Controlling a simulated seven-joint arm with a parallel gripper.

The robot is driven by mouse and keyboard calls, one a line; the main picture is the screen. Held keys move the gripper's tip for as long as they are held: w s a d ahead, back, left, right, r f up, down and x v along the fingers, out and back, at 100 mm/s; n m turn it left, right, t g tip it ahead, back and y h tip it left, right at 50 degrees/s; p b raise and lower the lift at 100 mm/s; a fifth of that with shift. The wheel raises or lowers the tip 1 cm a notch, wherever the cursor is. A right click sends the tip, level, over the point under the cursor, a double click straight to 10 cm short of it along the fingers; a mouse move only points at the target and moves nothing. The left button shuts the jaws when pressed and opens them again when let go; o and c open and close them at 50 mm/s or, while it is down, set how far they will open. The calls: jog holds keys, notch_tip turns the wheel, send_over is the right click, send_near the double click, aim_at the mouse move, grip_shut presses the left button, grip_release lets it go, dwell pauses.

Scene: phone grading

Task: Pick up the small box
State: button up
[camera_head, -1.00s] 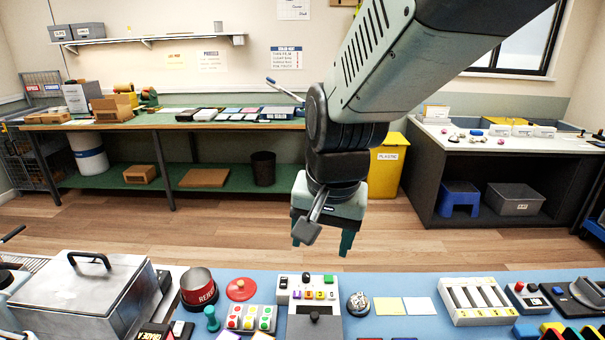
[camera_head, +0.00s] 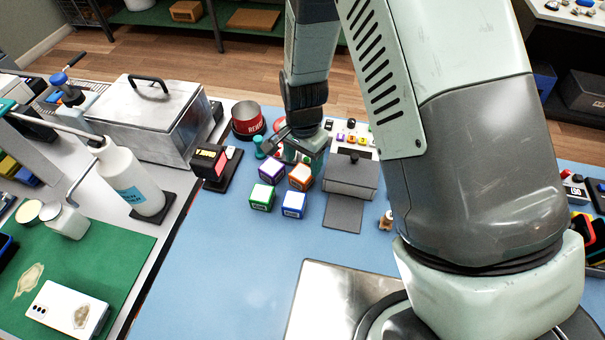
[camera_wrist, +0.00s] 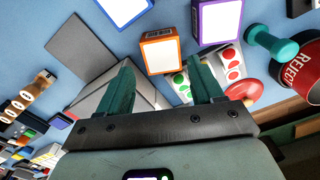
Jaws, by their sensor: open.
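Several small boxes with white tops stand in a cluster on the blue mat (camera_head: 225,270): one purple (camera_head: 272,169), one orange (camera_head: 300,177), one green (camera_head: 262,197) and one blue (camera_head: 293,204). My gripper (camera_head: 303,158) is just behind the orange and purple boxes. In the wrist view my gripper (camera_wrist: 163,80) is open with nothing between its fingers. The orange box (camera_wrist: 160,50) lies just ahead of the gap between the fingertips, and the purple box (camera_wrist: 217,20) is beside it. The blue box (camera_wrist: 122,10) is cut by the frame's top edge.
A red reject cup (camera_head: 247,121), a teal stamp (camera_head: 260,147) and a black stand (camera_head: 215,165) are left of the gripper. A grey box-shaped device (camera_head: 351,177) stands close on the right. A metal case (camera_head: 150,115) is farther left. The mat in front of the boxes is clear.

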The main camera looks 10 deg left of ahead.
aim_at(302, 173)
jog(key=shift+a+f, duration=0.15)
jog(key=shift+f, duration=2.95)
jog(key=c, duration=0.7)
jog(key=r, duration=0.9)
jog(key=shift+w+a+r, duration=0.35)
jog(key=shift+w, duration=0.05)
jog(key=shift+c, duration=0.3)
jog(key=w+a+r, duration=0.1)
jog(key=w+a, duration=0.6)
jog(key=a, duration=0.2)
jog(key=w+a+r, duration=0.2)
jog(key=w+a, duration=0.5)
jog(key=a, duration=0.3)
